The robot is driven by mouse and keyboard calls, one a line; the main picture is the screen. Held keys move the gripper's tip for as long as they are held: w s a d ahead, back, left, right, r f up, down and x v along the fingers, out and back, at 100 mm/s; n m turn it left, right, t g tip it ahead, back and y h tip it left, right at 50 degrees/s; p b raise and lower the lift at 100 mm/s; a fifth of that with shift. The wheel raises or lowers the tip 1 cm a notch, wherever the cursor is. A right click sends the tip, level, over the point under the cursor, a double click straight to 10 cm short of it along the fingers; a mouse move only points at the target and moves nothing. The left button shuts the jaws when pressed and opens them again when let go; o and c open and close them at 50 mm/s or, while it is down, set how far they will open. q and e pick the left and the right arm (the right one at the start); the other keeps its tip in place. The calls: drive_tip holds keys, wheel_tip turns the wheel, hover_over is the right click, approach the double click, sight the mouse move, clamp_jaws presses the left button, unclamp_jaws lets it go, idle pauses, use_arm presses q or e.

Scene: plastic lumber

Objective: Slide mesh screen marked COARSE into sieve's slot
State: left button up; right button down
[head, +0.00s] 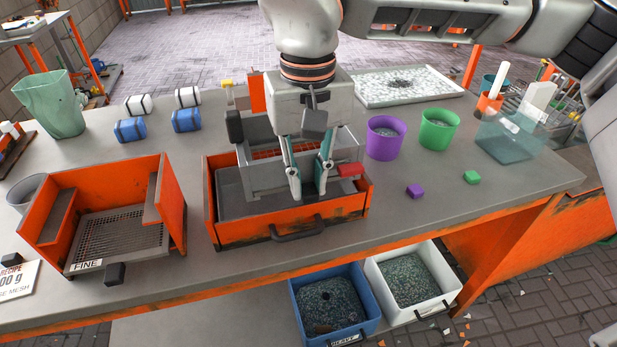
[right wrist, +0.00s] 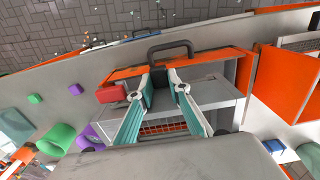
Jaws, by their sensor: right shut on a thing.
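The orange sieve frame (head: 172,205) on the left holds a grey mesh screen (head: 120,232) marked FINE, with a black knob at its front. An orange box (head: 262,232) with a dark front handle stands at mid-table. My right gripper (head: 308,190) points down over this box. In the right wrist view, its teal fingers (right wrist: 163,82) close on a dark piece near the front of a grey frame (right wrist: 215,100). Orange mesh (right wrist: 163,128) shows behind the fingers. No COARSE marking is readable, and the gripper hides part of the frame. My left gripper is not in view.
A red block (head: 350,170) sits at the box's right edge. Purple (head: 385,140) and green (head: 438,131) cups stand right of it, with small blocks in front. A clear bin (head: 510,140) stands farther right. Several blue and white rolls lie behind the sieve.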

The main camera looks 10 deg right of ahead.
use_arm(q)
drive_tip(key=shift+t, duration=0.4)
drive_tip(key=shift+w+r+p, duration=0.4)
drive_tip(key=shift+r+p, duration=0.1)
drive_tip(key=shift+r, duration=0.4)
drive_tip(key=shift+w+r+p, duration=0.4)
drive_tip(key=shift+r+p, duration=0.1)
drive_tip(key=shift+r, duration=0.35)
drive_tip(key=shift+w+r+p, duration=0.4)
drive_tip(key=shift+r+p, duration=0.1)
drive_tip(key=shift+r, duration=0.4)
use_arm(e)
drive_tip(key=s, duration=1.2)
drive_tip(key=shift+d, duration=0.2)
drive_tip(key=shift+s, duration=0.1)
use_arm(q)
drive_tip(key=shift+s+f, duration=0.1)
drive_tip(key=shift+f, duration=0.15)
use_arm(e)
drive_tip(key=shift+w, duration=1.35)
drive_tip(key=shift+w+a, duration=0.15)
drive_tip(key=shift+w, duration=1.8)
